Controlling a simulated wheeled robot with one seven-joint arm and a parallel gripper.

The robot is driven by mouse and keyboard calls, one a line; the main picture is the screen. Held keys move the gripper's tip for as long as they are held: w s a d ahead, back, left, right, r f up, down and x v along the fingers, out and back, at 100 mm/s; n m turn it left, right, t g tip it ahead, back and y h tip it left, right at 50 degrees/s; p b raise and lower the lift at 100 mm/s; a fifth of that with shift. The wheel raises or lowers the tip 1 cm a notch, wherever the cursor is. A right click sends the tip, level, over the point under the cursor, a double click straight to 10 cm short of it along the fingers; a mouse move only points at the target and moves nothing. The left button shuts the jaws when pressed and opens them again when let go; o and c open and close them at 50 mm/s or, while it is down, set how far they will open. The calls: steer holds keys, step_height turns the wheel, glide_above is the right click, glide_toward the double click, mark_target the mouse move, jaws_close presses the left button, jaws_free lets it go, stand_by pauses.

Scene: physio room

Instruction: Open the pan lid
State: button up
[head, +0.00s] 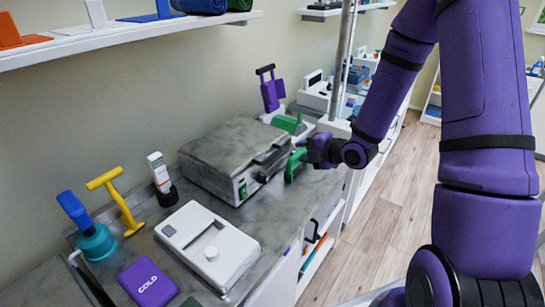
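The pan is a boxy unit (225,180) on the counter, with a grey marbled lid (232,145) lying flat and closed on top. A dark bar handle (272,156) runs along the lid's front edge. My gripper (298,162) is at the right of the pan, close to the right end of this handle. A green finger points down beside the pan's front corner. I cannot tell whether it touches the handle, and the gap between the fingers is not clear.
On the counter in front are a white device (210,250), a purple cold pack (148,282), a yellow-handled tool (118,200), a blue-and-teal tool (90,230) and a white tube (160,172). A green item (287,124) shows behind the pan. A shelf (130,35) overhangs at upper left.

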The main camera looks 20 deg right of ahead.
mark_target(274, 156)
steer(key=w+a+f+y, duration=0.1)
steer(key=w+a, duration=0.1)
steer(key=w+a+f+n+t+y, duration=0.1)
steer(key=w+a+f, duration=0.1)
steer(key=w+a, duration=0.1)
steer(key=w+a+f+n, duration=0.1)
steer(key=w+a+f, duration=0.1)
steer(key=shift+w+a+f+y, duration=0.25)
steer(key=shift+w+y, duration=0.05)
steer(key=shift+y, duration=0.1)
stand_by(0.3)
steer(key=shift+c, duration=0.4)
jaws_close()
